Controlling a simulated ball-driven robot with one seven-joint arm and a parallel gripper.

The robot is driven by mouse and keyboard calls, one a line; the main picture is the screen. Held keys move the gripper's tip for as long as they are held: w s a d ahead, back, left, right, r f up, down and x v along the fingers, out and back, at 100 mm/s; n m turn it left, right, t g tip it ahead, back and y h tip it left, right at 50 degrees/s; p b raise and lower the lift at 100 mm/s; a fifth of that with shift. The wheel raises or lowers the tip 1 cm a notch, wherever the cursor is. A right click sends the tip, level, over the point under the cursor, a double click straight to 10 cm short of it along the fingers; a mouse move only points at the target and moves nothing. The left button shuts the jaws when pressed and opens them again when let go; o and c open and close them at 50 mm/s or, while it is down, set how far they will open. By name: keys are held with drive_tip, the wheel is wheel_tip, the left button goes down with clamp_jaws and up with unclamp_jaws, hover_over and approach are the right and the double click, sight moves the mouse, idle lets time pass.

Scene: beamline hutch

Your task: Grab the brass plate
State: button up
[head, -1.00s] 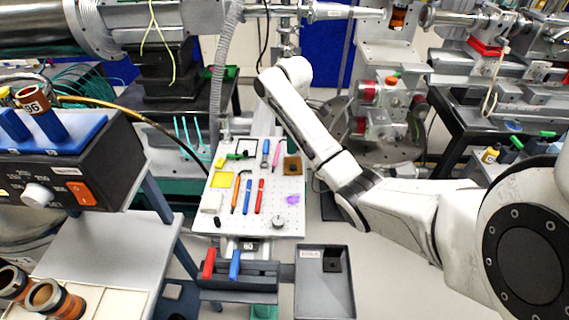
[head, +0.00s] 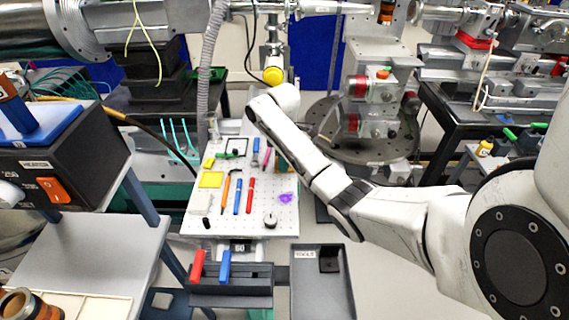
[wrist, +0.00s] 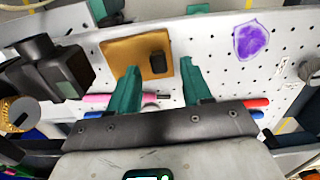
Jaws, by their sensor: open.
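The brass plate (wrist: 120,55), a gold-brown square with a black knob (wrist: 157,62) near its right edge, lies on a white perforated board (wrist: 205,45) in the wrist view. My gripper (wrist: 160,65) has two teal fingers spread apart with nothing between them. In the picture, the left finger overlaps the plate's lower part and the right finger stands just right of the plate. Height above the board is hard to tell. In the head view, my arm hides most of the plate, and the gripper is out of sight.
A purple patch (wrist: 252,40) is right of the plate. Pens, including a red one (head: 250,195), and a round knob (head: 270,220) lie on the board. A dark block (wrist: 60,68) stands left of the plate. A grey tray (head: 298,292) is in front.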

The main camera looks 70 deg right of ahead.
drive_tip(key=shift+f, duration=0.35)
drive_tip(key=shift+c, duration=0.2)
clamp_jaws()
